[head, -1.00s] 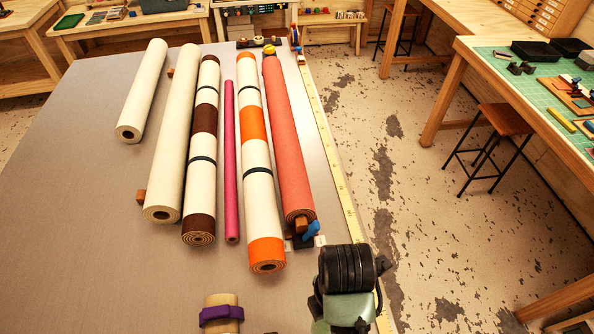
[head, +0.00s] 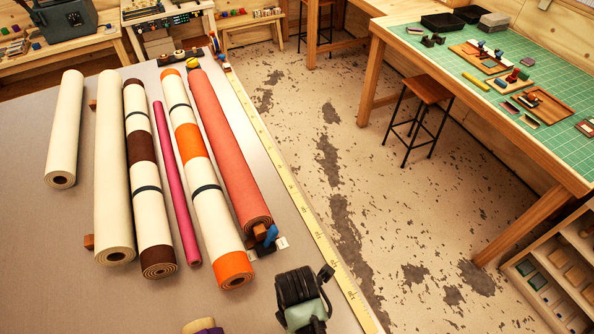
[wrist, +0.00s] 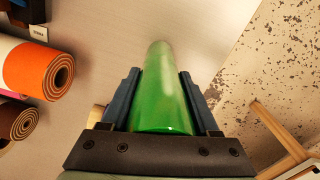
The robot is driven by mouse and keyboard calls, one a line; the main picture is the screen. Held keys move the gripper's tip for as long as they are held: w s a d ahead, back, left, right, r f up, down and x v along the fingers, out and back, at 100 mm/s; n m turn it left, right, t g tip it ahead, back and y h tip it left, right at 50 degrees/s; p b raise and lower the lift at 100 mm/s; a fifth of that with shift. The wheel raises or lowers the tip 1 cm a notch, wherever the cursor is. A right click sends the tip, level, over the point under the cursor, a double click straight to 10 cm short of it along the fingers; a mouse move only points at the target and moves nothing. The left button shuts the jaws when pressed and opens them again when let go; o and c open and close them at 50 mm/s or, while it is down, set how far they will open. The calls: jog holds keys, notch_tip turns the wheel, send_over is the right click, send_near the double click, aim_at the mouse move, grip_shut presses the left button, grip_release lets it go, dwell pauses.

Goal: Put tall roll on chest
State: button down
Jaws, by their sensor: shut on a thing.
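In the wrist view my gripper (wrist: 160,76) has its two blue fingers on either side of a smooth green roll (wrist: 161,105), shut on it. The green roll points away from the palm over the grey table. In the head view my wrist shows at the bottom edge, near the table's right side, but the fingers and the green roll are out of that frame. I cannot make out a chest for certain in either view.
Several rolls lie on the grey table (head: 40,240), including a red one (head: 228,150) and an orange-banded one (head: 205,190). A purple-banded thing (head: 203,327) is cut off at the bottom. A stool (head: 425,92), green-topped bench (head: 480,75) and shelf unit (head: 550,265) stand right, beyond open floor.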

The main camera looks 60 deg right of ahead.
jog(key=shift+w, duration=0.1)
jog(key=shift+f, duration=0.2)
jog(key=shift+c, duration=0.6)
grip_release()
notch_tip(320, 180, up, 12)
jog(key=shift+f+b, duration=0.2)
jog(key=shift+b, duration=0.45)
jog(key=shift+r+p, duration=0.4)
jog(key=shift+r, duration=0.05)
